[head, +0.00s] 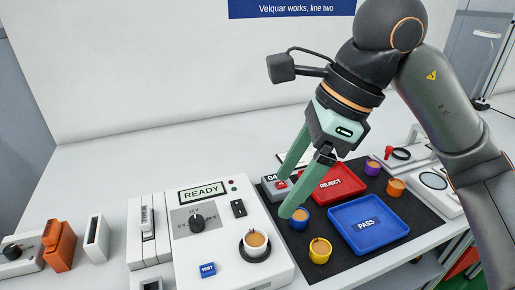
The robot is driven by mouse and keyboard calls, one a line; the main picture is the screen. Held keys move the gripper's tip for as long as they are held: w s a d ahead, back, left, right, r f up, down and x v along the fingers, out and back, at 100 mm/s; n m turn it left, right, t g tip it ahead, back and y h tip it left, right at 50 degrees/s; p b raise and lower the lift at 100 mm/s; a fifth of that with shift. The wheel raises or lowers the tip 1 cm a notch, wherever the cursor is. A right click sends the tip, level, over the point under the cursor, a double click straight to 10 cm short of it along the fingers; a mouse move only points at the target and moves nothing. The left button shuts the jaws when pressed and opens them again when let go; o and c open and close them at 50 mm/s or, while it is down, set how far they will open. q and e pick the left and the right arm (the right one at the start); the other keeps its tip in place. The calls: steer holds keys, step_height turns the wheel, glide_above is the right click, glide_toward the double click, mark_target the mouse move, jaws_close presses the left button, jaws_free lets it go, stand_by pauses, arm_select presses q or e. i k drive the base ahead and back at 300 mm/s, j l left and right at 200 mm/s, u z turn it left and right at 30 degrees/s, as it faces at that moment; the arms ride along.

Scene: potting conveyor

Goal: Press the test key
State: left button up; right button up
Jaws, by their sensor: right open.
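The test key (208,270) is a small blue key marked TEST, low on the front of a white machine (228,275). The machine's display (201,194) reads READY. My right gripper (285,200) reaches in from the upper right with two green fingers, open and empty. Its tips are up and to the right of the test key, clearly apart from it, near a grey box (268,190) marked 04. The key is unobstructed. My left gripper is out of view.
A potted cup (256,241) sits in the machine's black round seat. On the black mat are a red REJECT tray (352,181), a blue PASS tray (345,215) and several coloured cups. An orange device (60,245) stands left. The rear bench is clear.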

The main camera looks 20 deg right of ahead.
mark_target(208, 269)
steer(key=k, duration=1)
